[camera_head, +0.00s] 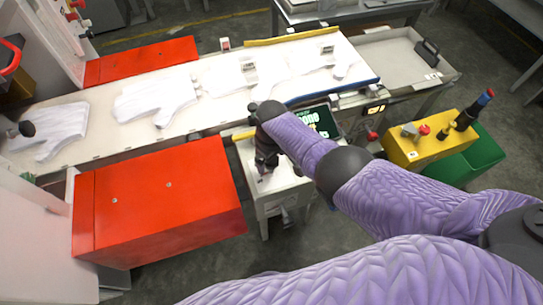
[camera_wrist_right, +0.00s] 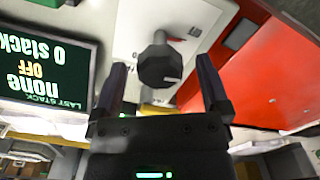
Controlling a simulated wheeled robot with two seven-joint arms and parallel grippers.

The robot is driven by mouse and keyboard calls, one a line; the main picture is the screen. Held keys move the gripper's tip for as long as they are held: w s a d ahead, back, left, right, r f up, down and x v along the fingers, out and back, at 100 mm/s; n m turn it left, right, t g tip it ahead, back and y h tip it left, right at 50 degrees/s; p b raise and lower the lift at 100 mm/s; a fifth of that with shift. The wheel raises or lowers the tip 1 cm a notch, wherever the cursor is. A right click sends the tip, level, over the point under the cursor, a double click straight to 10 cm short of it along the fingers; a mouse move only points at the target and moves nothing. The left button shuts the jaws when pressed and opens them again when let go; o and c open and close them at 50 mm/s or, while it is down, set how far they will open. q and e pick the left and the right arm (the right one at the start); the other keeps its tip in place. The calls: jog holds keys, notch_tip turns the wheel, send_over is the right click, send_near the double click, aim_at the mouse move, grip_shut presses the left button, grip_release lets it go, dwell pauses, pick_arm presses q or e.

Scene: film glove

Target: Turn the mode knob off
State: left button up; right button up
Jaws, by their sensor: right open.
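The mode knob (camera_wrist_right: 158,66) is a dark faceted knob with a white pointer mark, on a pale panel in the right wrist view. My right gripper (camera_wrist_right: 163,75) is open, with one finger on each side of the knob in the picture; I cannot tell whether they touch it. A dark screen (camera_wrist_right: 40,65) beside the knob reads "LAST STACK none", "OFF" and "0 stack", upside down. In the head view the right gripper (camera_head: 266,164) is over the small pale cabinet (camera_head: 272,187), and the knob cannot be made out. My left gripper is not in view.
White gloves (camera_head: 155,98) lie along the conveyor (camera_head: 100,135) behind. A red cabinet (camera_head: 155,200) stands left of the pale cabinet. A yellow control box (camera_head: 425,145) and a green bin (camera_head: 470,160) stand to the right, and a grey tray (camera_head: 395,60) beyond.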

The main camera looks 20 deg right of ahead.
notch_tip(320, 180, up, 9)
jog(key=p, duration=0.6)
jog(key=shift+r, duration=0.45)
